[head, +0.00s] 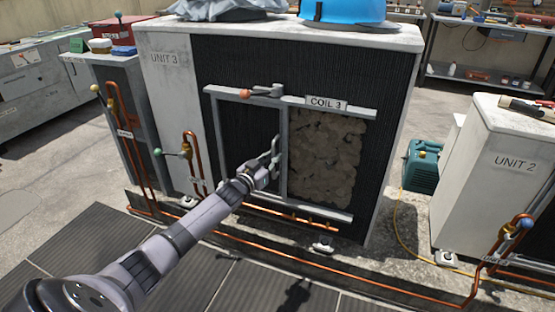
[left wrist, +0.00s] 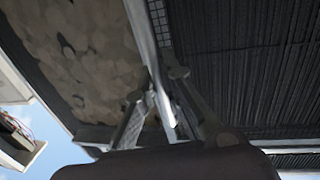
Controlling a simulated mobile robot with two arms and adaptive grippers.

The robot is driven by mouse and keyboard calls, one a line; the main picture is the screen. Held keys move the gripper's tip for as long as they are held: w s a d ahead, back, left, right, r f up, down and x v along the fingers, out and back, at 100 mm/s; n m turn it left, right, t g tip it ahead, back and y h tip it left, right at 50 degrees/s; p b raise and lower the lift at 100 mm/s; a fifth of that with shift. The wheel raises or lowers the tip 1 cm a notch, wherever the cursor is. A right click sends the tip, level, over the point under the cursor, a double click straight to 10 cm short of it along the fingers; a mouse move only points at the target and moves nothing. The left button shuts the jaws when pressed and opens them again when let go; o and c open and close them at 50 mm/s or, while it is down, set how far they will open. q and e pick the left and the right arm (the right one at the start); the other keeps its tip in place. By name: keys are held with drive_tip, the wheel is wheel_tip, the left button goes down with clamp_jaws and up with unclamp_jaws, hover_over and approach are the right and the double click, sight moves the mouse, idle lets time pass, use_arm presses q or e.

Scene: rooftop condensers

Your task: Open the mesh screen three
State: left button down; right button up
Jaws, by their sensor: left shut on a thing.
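The mesh screen (head: 284,180) is a grey-framed panel between two rails on UNIT 3, under an orange-knobbed latch handle (head: 262,91). To the right of its upright bar, the dirt-caked coil (head: 325,155) shows uncovered below the COIL 3 label (head: 326,103). My left gripper (head: 274,152) reaches in from the lower left and is shut on the screen's upright bar. In the left wrist view, the fingers (left wrist: 163,92) close around the pale bar (left wrist: 143,35), with brown coil on one side and dark ribbed surface on the other. My right gripper is not in view.
Copper pipes with valve handles (head: 184,151) stand left of the screen. A pipe (head: 330,268) runs low along the front. UNIT 2 (head: 510,165) stands to the right, with a teal case (head: 423,167) between the units. Dark mats (head: 190,285) cover the floor in front.

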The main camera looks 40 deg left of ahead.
use_arm(q)
drive_tip(key=c, duration=1.7)
unclamp_jaws()
drive_tip(key=s, duration=1.2)
drive_tip(key=shift+d, duration=0.25)
